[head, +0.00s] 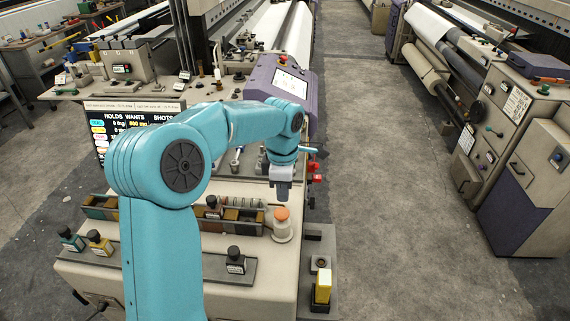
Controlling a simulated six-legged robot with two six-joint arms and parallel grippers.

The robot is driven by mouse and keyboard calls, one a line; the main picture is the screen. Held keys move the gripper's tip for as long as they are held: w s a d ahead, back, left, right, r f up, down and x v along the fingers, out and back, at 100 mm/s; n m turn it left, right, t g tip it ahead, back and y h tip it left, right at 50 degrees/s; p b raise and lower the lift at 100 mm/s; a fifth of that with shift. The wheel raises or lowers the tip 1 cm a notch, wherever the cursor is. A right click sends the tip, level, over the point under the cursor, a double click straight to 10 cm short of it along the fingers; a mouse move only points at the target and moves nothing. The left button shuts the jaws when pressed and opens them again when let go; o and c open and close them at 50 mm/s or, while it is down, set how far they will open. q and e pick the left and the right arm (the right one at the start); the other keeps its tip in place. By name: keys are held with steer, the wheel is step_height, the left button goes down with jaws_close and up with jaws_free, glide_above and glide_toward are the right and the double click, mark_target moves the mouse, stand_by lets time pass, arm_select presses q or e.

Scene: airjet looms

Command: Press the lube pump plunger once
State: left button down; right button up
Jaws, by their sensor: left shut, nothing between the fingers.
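The lube pump plunger is most likely the orange-topped knob (282,214) on a pale round body (283,231), at the right part of the bench top. My left gripper (282,198) points down just above the orange top, with its fingers shut and empty. I cannot tell whether the fingertips touch the knob or hang slightly above it. My left arm crosses the view and hides part of the bench. My right gripper is not in view.
Small dark-capped bottles (236,261) stand in a rack at the bench front. A yellow block (323,287) sits at the right corner. A purple-framed screen (290,83) and a sign board (120,125) stand behind. The aisle floor (400,220) at right is clear.

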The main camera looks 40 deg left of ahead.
arm_select(q)
step_height(320, 180, up, 8)
steer(key=shift+s+a+f, duration=0.15)
steer(key=shift+a, duration=0.05)
stand_by(0.9)
